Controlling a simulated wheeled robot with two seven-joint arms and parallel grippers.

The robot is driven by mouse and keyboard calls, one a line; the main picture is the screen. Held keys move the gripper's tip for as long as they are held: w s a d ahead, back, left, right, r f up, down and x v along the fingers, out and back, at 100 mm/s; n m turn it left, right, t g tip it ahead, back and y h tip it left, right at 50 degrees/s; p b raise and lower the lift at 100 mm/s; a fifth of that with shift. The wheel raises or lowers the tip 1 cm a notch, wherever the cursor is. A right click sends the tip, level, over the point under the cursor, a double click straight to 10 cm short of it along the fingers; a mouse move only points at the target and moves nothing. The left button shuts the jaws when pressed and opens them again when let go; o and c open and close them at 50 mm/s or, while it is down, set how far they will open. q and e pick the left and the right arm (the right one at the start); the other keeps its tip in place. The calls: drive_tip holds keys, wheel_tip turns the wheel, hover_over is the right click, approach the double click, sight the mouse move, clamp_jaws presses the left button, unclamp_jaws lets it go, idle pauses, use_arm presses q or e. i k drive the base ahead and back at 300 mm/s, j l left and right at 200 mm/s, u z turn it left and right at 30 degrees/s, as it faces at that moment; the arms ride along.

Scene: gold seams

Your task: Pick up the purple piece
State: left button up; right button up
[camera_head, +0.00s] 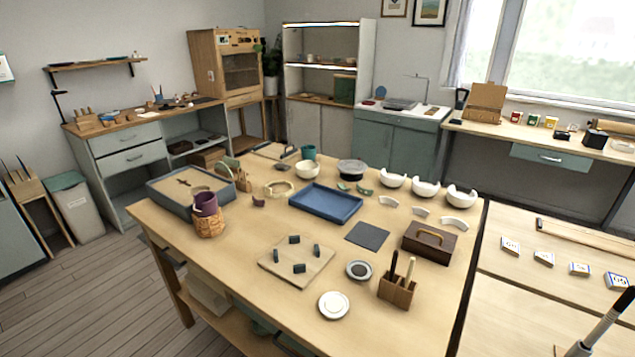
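A small dark purple piece (259,202) lies on the wooden worktable (225,292), left of the blue tray. A larger purple cup-shaped vessel (206,204) sits upright in a woven tan holder (209,224) near the table's left edge. The vessel's lower part is hidden in the holder. Neither of my grippers shows in the head view, and nothing is seen touching the purple piece.
A blue tray (326,204) stands right of the piece, and a grey sand box (165,199) stands to its left. A cream ring (279,188) lies close behind it. White bowls, curved white shards and a wooden toolbox (428,243) occupy the right side.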

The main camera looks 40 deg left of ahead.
sight(257, 202)
drive_tip(key=j+u, duration=0.2)
drive_tip(key=u, duration=1.55)
drive_tip(key=i+l, duration=0.05)
